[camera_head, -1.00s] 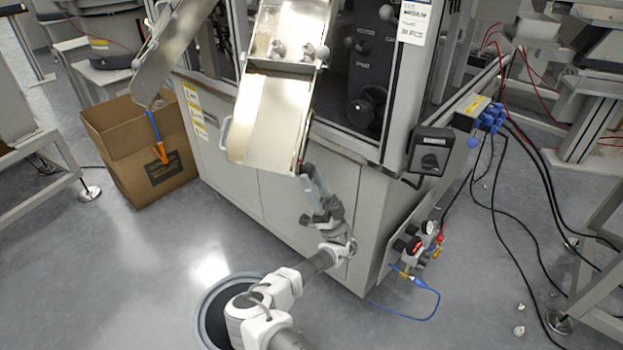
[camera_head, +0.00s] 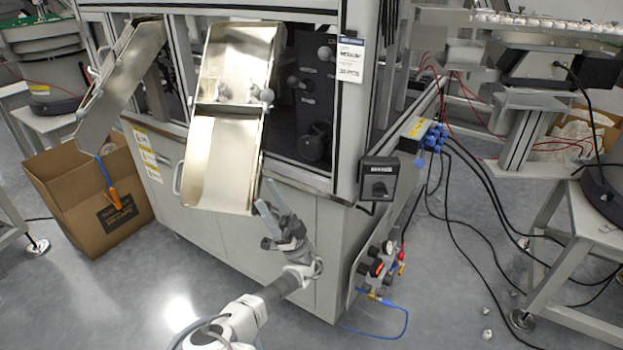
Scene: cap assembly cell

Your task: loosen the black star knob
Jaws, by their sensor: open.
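I cannot pick out the black star knob for certain. A dark round part (camera_head: 316,143) shows behind the cabinet opening, right of the metal chute, but its shape is too dark to tell. My gripper (camera_head: 264,193) is open and empty, its two grey fingers pointing up beside the lower right corner of the metal chute (camera_head: 222,165). It is below the dark round part; whether a finger touches the chute cannot be told.
A second metal chute (camera_head: 125,85) slopes at the left above a cardboard box (camera_head: 88,195). A switch box (camera_head: 379,180) is on the cabinet's right corner, with air fittings (camera_head: 383,262) below. Black cables (camera_head: 478,260) trail on the right floor. The front floor is open.

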